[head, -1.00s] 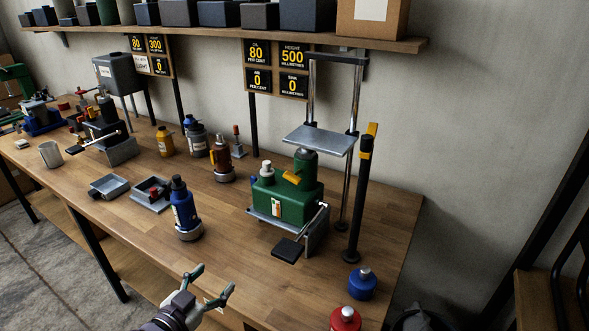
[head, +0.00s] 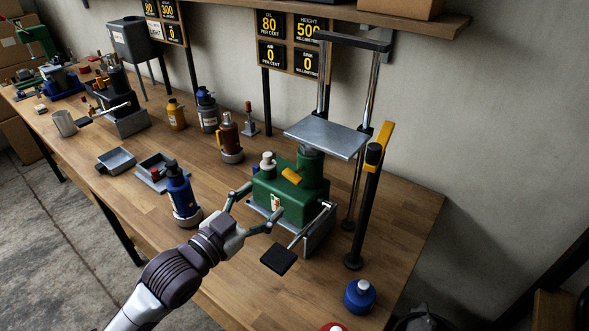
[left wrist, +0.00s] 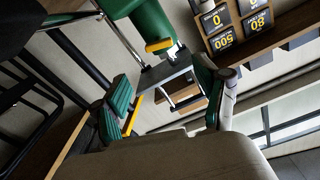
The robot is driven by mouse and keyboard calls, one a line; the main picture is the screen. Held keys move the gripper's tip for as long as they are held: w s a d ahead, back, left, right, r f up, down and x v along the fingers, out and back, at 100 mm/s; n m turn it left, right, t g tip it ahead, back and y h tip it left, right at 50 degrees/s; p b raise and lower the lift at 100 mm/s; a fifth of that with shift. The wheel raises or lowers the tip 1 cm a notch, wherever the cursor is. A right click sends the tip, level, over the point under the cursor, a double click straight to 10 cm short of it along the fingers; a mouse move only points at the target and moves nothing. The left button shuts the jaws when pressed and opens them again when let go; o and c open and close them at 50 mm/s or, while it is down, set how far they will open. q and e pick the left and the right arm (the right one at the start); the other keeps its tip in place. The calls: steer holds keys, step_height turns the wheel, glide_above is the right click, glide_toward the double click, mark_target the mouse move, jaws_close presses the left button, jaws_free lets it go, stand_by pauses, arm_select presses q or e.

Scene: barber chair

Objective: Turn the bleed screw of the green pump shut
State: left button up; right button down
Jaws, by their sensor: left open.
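The green pump (head: 312,172) stands on the right part of the bench, with a grey plate above it and a pedal lever at its front. A yellow-orange piece (head: 291,176), perhaps the bleed screw's handle, sticks out from its body; it also shows in the left wrist view (left wrist: 158,46). My left gripper (head: 262,200) is open at the pump's front left, its fingers spread and empty. In the left wrist view its two green fingers (left wrist: 165,95) stand apart, with the yellow-orange piece beyond them. Whether a finger touches the pump I cannot tell. My right gripper is not in view.
A blue bottle (head: 181,194) stands close left of my left gripper. A black post with a yellow handle (head: 376,190) and chrome uprights stand right of the pump. A blue container (head: 359,296) sits at the front right. Grey trays (head: 116,160) lie further left.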

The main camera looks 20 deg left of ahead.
mark_target(290, 178)
arm_select(q)
steer(key=p+x, duration=0.2)
steer(key=x, duration=0.8)
steer(key=shift+w+d+p, duration=0.1)
steer(key=shift+w+p, duration=0.2)
steer(key=shift+w+d+f, duration=0.1)
steer(key=shift+w, duration=0.15)
steer(key=shift+c, duration=1)
steer(key=c, duration=1)
steer(key=shift+o, duration=0.2)
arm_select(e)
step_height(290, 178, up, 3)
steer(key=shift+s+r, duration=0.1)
